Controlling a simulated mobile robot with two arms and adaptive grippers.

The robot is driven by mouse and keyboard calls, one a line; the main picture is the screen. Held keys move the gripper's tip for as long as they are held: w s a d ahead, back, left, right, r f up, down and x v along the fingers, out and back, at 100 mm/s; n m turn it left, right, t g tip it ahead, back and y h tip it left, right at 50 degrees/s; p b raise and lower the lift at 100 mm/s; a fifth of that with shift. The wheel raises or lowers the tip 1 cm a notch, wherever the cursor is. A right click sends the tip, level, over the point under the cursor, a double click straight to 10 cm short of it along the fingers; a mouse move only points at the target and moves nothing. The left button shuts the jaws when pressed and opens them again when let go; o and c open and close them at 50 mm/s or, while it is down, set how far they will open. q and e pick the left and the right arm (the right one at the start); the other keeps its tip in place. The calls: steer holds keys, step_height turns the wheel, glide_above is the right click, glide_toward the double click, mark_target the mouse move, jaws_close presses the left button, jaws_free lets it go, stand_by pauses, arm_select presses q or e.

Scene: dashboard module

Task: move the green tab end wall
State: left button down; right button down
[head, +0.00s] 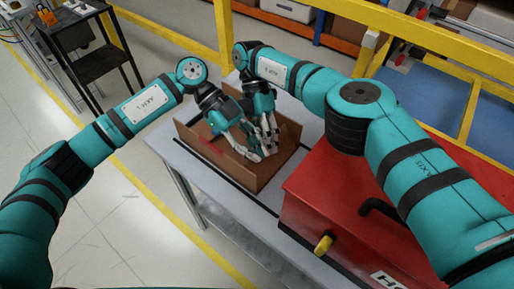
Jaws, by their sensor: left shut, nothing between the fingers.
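A brown open box (222,161) sits on the grey table. A red mark (211,146) shows on its near left side. No green tab shows; the grippers cover part of the box, so I cannot tell which wall is the green tab end wall. My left gripper (252,156) reaches down into the box from the left and is shut and empty. My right gripper (269,146) is close beside it, also over the box. Its fingers overlap the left gripper's, and I cannot tell whether it is open or holds a wall.
The grey table (168,146) has little free room. Yellow rails (223,35) run behind, and a black cart (95,60) stands at the back left.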

arm_select(q)
steer(key=shift+w+a+f+h, duration=0.3)
steer(key=shift+w+a+f, duration=0.15)
steer(key=shift+a, duration=0.15)
arm_select(e)
steer(key=c, duration=1.5)
jaws_free()
arm_select(q)
steer(key=shift+d, duration=0.1)
